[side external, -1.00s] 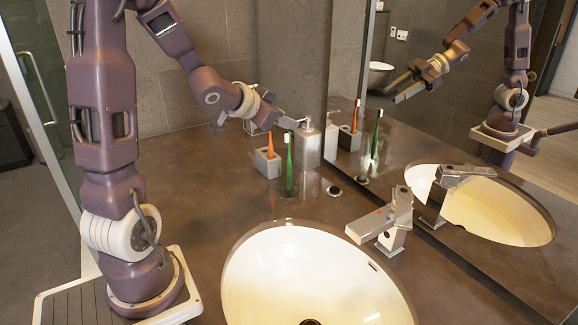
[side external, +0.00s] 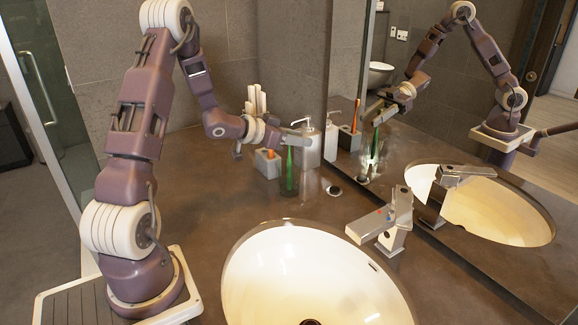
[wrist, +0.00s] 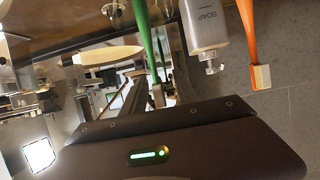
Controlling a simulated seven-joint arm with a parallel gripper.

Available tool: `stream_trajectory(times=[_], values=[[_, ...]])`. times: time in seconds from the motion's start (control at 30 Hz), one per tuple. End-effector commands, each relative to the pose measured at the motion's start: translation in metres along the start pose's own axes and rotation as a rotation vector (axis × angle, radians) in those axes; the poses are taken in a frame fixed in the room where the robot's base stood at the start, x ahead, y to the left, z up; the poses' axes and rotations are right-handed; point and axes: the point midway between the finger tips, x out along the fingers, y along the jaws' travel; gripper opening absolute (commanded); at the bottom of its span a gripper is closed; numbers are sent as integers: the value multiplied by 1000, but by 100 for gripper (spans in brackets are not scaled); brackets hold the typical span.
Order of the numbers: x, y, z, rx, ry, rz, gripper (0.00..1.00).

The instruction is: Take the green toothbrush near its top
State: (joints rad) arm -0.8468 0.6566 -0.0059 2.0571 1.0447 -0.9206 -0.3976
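My gripper (side external: 297,136) is level with the toothbrush's upper end, reaching in from the left. In the wrist view the fingers of my gripper (wrist: 160,60) look apart, with the brush between them; I cannot tell if either touches it.
An orange toothbrush (side external: 270,154) stands in the grey block holder (side external: 267,167), close to the left. A soap dispenser (side external: 308,148) is just behind, beside the mirror. The faucet (side external: 383,222) and sink (side external: 250,285) are in front. The counter to the left is clear.

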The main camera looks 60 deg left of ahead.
Motion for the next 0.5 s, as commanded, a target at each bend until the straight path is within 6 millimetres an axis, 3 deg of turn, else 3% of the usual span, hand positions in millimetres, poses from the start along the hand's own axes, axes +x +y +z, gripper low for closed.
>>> stream_trajectory(times=[0.03, 0.17, 0.5], values=[[0, 0, 0, 0, 0, 0, 25], [0, 0, 0, 0, 0, 0, 0], [0, 0, 0, 0, 0, 0, 0]])
